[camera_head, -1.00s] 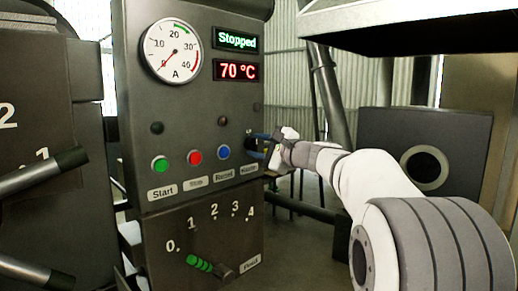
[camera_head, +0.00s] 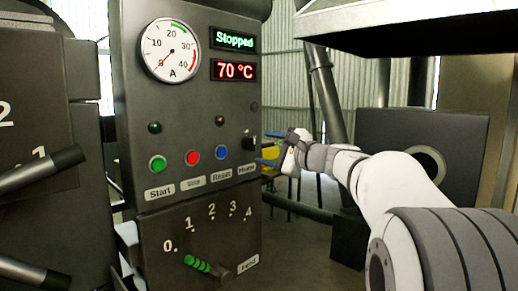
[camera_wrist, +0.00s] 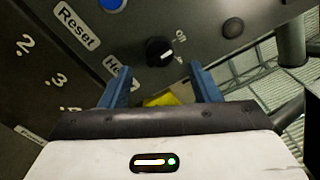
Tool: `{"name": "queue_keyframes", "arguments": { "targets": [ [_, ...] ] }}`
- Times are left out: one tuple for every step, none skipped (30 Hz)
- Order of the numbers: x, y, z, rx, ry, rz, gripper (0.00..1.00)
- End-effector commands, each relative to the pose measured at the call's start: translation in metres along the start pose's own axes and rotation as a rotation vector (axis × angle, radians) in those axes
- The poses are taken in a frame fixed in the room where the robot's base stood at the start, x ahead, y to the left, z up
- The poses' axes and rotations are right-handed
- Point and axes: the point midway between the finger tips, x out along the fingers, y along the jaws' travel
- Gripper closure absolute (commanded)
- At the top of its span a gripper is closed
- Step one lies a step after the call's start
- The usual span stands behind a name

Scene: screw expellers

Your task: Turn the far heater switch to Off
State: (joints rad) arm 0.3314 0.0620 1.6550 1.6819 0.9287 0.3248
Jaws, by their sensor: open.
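The heater switch is a small black knob (camera_head: 248,141) at the right edge of the control panel, above a label that seems to read Heater. In the wrist view the knob (camera_wrist: 159,51) shows a pale mark on its lower right side. In the wrist view my gripper's blue fingers (camera_wrist: 161,70) are open and empty, spread to either side below the knob.
The panel (camera_head: 190,100) has a green Start button (camera_head: 157,164), a red button (camera_head: 192,158), a blue Reset button (camera_head: 221,152) and displays reading Stopped and 70 °C. A green-gripped feed lever (camera_head: 198,264) sits below. Another machine with levers (camera_head: 40,172) stands left.

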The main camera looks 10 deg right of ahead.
Motion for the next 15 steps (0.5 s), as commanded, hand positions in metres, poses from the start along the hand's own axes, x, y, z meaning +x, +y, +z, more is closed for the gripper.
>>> {"name": "queue_keyframes", "arguments": {
  "targets": [
    [-0.009, 0.0, -0.001, 0.0, 0.003, -0.002, 0.43],
    [-0.013, 0.0, -0.001, -0.001, 0.003, -0.002, 0.43],
    [-0.018, 0.0, -0.001, -0.001, 0.002, -0.001, 0.43],
    [-0.021, 0.001, -0.001, 0.0, 0.002, 0.0, 0.43],
    [-0.024, 0.001, -0.001, 0.0, 0.002, 0.0, 0.43],
    [-0.027, 0.0, -0.001, -0.001, 0.002, 0.0, 0.43],
    [-0.028, 0.0, -0.001, -0.001, 0.001, 0.0, 0.43],
    [-0.029, 0.0, 0.0, -0.001, 0.001, 0.001, 0.43],
    [-0.03, 0.0, 0.0, -0.001, 0.0, 0.001, 0.43],
    [-0.03, 0.0, 0.0, -0.001, 0.0, 0.001, 0.43],
    [-0.03, 0.001, 0.0, -0.001, 0.0, 0.001, 0.43],
    [-0.03, 0.001, 0.0, -0.001, 0.0, 0.001, 0.43],
    [-0.03, 0.001, 0.0, -0.001, 0.0, 0.001, 0.43],
    [-0.03, 0.001, 0.0, -0.001, 0.0, 0.001, 0.43],
    [-0.03, 0.001, 0.0, -0.001, 0.0, 0.001, 0.43]
  ]
}}
